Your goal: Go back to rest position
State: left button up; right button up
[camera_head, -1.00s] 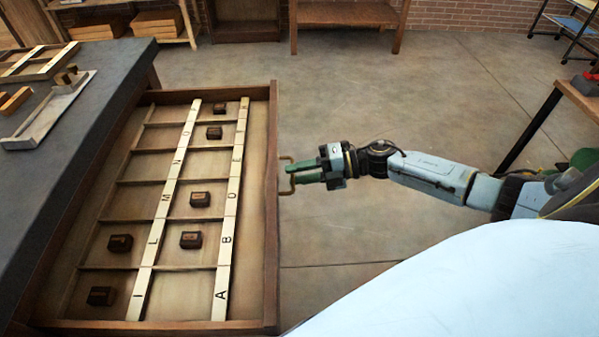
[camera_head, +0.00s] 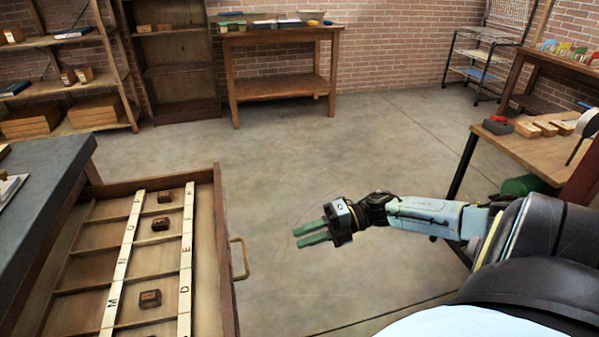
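My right gripper (camera_head: 313,232) is in the middle of the head view, with its two green fingers apart and nothing between them. It points left toward the open drawer (camera_head: 222,262) and is clear of the brass handle (camera_head: 239,259). The drawer is pulled out from the dark-topped bench (camera_head: 40,185). It has wooden compartments with lettered strips, and several small dark blocks lie in it, one of them (camera_head: 150,299) near the bottom of the view. My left gripper is not in view.
A wooden table (camera_head: 280,33) and shelves (camera_head: 100,60) stand along the back brick wall. A worktable (camera_head: 535,150) with a red-and-black item and wooden pieces is at the right. The concrete floor (camera_head: 330,150) between is open.

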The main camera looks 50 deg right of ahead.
dwell(0.4)
